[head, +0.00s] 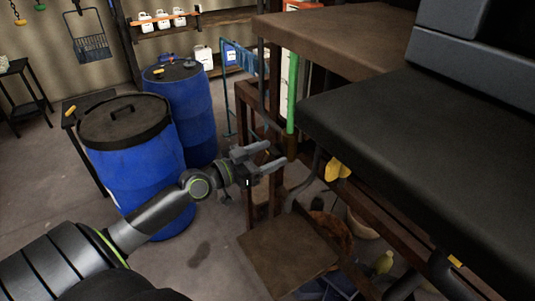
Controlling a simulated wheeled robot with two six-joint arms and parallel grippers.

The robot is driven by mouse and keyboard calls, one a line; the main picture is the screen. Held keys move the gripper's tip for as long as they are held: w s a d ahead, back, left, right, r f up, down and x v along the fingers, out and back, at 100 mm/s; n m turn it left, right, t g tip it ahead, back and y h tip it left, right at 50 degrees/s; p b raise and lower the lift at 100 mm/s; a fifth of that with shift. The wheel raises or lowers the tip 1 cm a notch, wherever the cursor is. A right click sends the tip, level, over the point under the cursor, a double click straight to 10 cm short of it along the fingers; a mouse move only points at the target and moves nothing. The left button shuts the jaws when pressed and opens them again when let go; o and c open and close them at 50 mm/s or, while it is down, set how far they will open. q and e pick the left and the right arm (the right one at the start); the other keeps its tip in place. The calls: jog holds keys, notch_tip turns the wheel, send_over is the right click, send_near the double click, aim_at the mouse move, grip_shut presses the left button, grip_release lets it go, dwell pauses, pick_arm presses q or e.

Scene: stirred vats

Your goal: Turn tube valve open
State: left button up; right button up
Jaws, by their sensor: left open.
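A yellow handle (338,168), which looks like the tube valve, sits under the dark shelf edge right of the picture's middle. A grey tube (299,192) bends down to the left of it. A green upright tube (292,95) stands above and to the left. My left gripper (276,155) is open and empty, its two fingers pointing right toward the wooden frame. It is left of the yellow handle and apart from it in the picture. Whether the valve is open or shut cannot be told. My right gripper is not in view.
Blue drums with dark lids (135,150) stand at the left. A dark padded bench (420,120) and a brown board (335,40) overhang the right side. The rusty frame (247,110) stands close to my gripper. A low wooden platform (285,255) lies below.

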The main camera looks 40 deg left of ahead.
pick_arm(q)
jog(key=c, duration=1)
jog(key=n, duration=0.8)
jog(key=shift+n, duration=0.3)
jog(key=n+p, duration=0.1)
jog(key=n, duration=0.3)
jog(key=shift+n, duration=0.3)
jog(key=n+p, duration=0.1)
jog(key=n, duration=0.3)
jog(key=shift+n, duration=0.3)
